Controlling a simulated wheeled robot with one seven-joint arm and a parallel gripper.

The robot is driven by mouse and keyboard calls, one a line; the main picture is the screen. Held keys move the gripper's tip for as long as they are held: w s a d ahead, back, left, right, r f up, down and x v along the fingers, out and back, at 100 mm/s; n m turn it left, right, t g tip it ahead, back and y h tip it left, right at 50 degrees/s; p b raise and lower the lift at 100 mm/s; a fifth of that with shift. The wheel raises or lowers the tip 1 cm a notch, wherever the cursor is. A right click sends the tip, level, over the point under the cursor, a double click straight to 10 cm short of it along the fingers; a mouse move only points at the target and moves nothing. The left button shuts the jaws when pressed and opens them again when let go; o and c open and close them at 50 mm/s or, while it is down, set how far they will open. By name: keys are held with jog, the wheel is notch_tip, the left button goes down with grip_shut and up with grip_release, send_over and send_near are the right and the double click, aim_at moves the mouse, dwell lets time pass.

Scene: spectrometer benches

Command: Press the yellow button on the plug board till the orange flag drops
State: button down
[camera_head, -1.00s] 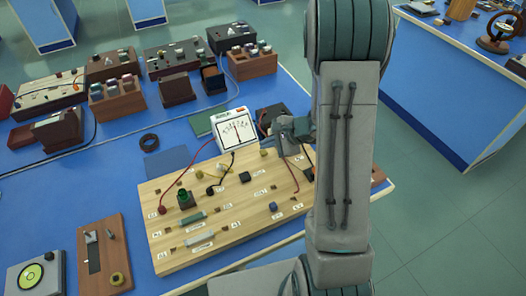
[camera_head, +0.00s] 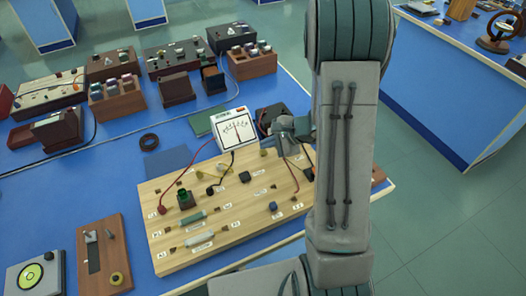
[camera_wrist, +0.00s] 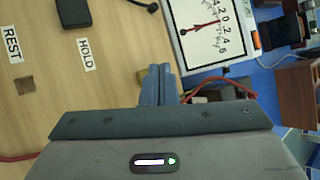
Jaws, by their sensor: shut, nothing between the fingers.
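The wooden plug board (camera_head: 172,249) lies on the blue bench. Small yellow pieces show on it, one near its far edge (camera_head: 263,153) and one further left (camera_head: 199,174); I cannot tell which is the button. My gripper (camera_wrist: 158,72) is shut and empty, its fingertips over the board near the HOLD label (camera_wrist: 86,55). In the head view my gripper is partly hidden behind my arm. Anything straight under the fingertips is hidden. A small orange-red mark shows at the top of the white meter (camera_head: 234,131); I cannot tell whether it is the flag.
Red and black leads run between the board and the meter. A green-topped post (camera_head: 185,199) stands on the board's left. A black block (camera_wrist: 72,12) and a REST label (camera_wrist: 12,42) are near the gripper.

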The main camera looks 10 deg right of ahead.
aim_at(267, 152)
jog(key=shift+f+b, duration=0.45)
jog(key=shift+b, duration=0.1)
jog(key=shift+f+b, duration=0.4)
jog(key=shift+b, duration=0.2)
dwell(0.6)
jog(key=shift+r, duration=0.1)
jog(key=shift+r+p, duration=0.45)
jog(key=shift+r, duration=0.35)
jog(key=shift+r+p, duration=1.65)
jog(key=shift+r, duration=0.9)
